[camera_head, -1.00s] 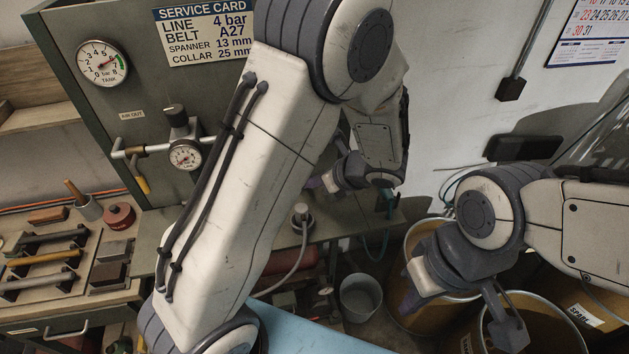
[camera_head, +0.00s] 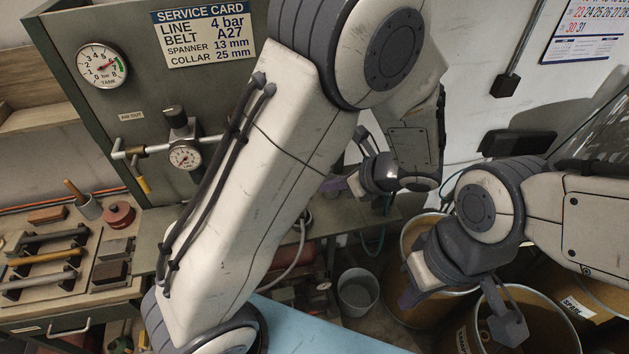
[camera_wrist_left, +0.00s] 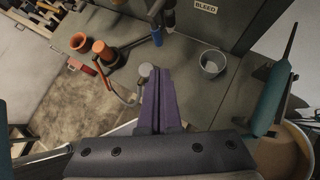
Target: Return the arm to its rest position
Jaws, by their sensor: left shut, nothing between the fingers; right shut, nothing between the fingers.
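My left arm (camera_head: 240,190) crosses the middle of the head view, bent at the elbow. My left gripper (camera_head: 333,184) shows beyond it as purple fingertips, partly hidden by the arm, in front of the cabinet and bench. In the left wrist view its purple fingers (camera_wrist_left: 166,98) lie together, with nothing between them. They point over a grey surface with a round-headed metal part (camera_wrist_left: 146,70) close to their left side. My right gripper (camera_head: 408,296) is at the lower right, pointing down-left above the drums, shut and empty.
A green cabinet (camera_head: 100,25) with gauges stands behind the left arm. A tool bench (camera_head: 60,297) is at the left. Brown drums (camera_head: 425,232) stand below the right arm, and a grey bucket (camera_head: 358,293) sits left of them. A blue surface (camera_head: 300,325) lies in front.

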